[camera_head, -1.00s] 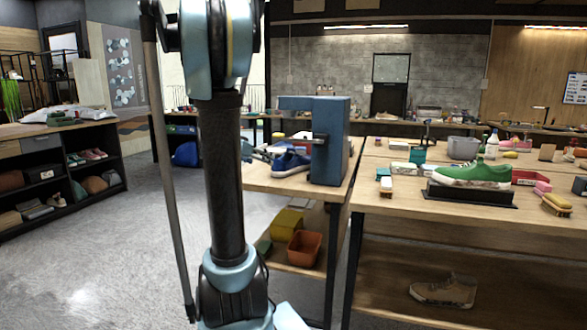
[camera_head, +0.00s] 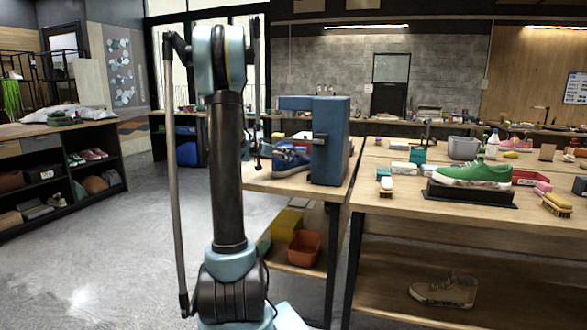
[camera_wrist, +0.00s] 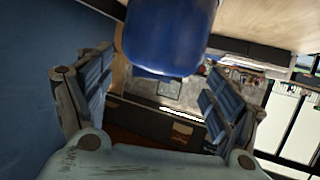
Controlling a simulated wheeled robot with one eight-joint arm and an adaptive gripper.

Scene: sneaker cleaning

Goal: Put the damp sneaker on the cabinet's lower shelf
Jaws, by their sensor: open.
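A blue sneaker (camera_head: 289,162) with a pale sole sits on the middle table, left of a blue clamp-shaped block. In the wrist view a rounded blue thing (camera_wrist: 170,35), likely this sneaker, lies at the top between my fingers. My gripper (camera_wrist: 160,72) is open around it, with a gap on both sides; contact cannot be told. In the head view my gripper (camera_head: 262,150) is partly hidden at the sneaker's left. I cannot see which sneaker is damp.
The tall blue block (camera_head: 330,140) stands close right of the sneaker. A green sneaker (camera_head: 473,175) rests on a black stand on the right table; a tan sneaker (camera_head: 445,292) is on the shelf below. An orange bin (camera_head: 304,248) sits under the middle table. The left floor is clear.

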